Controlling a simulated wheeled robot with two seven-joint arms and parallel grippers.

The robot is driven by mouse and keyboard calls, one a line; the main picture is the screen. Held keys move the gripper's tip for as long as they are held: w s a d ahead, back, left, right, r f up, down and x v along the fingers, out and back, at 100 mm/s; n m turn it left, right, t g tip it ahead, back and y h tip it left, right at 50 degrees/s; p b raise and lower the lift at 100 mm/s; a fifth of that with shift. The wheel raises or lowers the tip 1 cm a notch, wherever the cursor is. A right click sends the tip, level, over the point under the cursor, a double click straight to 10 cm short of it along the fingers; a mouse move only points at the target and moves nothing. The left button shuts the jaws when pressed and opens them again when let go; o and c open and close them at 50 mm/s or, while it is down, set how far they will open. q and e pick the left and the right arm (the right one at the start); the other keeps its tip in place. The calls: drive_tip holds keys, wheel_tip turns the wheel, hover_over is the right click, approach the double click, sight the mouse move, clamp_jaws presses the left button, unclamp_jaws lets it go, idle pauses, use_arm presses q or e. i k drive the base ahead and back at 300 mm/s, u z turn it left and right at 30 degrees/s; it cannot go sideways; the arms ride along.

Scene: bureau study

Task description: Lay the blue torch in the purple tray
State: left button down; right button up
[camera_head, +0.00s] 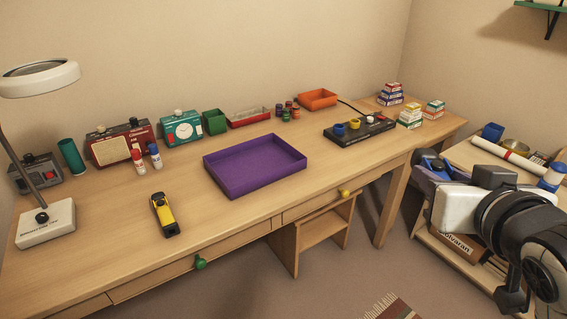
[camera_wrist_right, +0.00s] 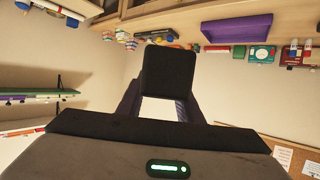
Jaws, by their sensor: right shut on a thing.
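The purple tray (camera_head: 255,165) lies empty on the desk, near its front edge, and also shows at the top of the wrist view (camera_wrist_right: 237,28). My right gripper (camera_head: 430,170) is right of the desk, beside the side table, well apart from the tray. It is shut on the blue torch (camera_head: 432,161), which shows in the head view as a small blue and dark shape, largely hidden by the gripper. In the right wrist view, a dark square end of the torch (camera_wrist_right: 167,72) sits between the purple fingers (camera_wrist_right: 185,105). My left gripper is not in view.
A yellow and black torch (camera_head: 165,215) lies left of the tray. A black board with coloured knobs (camera_head: 360,129) is right of it; radios, bottles and small trays line the back. Bare desk surrounds the tray. A cluttered side table (camera_head: 480,155) stands right.

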sight(236, 172)
drive_tip(key=i, duration=0.9)
drive_tip(key=u, duration=1.7)
